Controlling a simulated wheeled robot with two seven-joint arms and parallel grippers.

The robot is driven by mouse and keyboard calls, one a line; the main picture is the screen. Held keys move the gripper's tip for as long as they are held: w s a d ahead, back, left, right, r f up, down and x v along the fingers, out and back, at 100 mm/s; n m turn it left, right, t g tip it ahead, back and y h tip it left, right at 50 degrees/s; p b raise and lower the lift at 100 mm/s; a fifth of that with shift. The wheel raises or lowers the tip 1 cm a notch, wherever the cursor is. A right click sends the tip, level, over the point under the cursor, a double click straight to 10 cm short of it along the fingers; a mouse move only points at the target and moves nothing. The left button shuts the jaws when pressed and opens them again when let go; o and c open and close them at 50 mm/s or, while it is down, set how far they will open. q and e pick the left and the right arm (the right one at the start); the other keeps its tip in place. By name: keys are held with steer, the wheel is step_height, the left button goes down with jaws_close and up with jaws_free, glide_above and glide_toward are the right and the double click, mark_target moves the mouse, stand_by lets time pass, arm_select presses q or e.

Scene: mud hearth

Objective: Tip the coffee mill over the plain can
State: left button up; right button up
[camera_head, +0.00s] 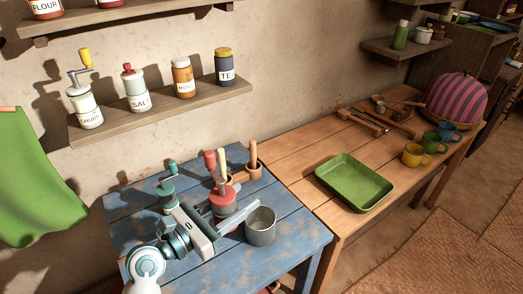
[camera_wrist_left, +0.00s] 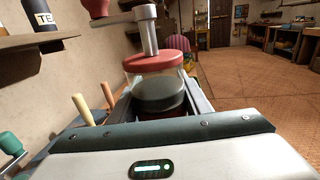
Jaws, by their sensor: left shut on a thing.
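The mill looks about upright. The plain can (camera_head: 261,226), grey and open-topped, stands on the blue table just right of the gripper; the mill is not over it. The can is not seen in the left wrist view. My right gripper is not in view.
A teal-topped item (camera_head: 168,186) stands left of the mill. A green tray (camera_head: 354,183) and several cups are on the wooden table. A shelf (camera_head: 160,108) with jars hangs above. The blue table's front right is clear.

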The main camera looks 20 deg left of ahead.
arm_select(q)
steer(key=shift+s, duration=0.1)
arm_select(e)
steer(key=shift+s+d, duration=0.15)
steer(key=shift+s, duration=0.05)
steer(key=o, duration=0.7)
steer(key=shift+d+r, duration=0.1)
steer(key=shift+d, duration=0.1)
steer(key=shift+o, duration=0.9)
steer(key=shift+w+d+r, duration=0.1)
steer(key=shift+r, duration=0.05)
arm_select(q)
steer(key=w+d+r+m+g+h+p, duration=0.2)
steer(key=w+d+r+h+p, duration=0.15)
steer(key=w+p, duration=0.35)
steer(key=w+a+f+p, duration=0.1)
steer(key=w+a+p, duration=0.1)
steer(key=w+a, duration=0.2)
steer(key=w+y, duration=0.1)
steer(key=w, duration=0.2)
steer(key=shift+w+f, duration=0.35)
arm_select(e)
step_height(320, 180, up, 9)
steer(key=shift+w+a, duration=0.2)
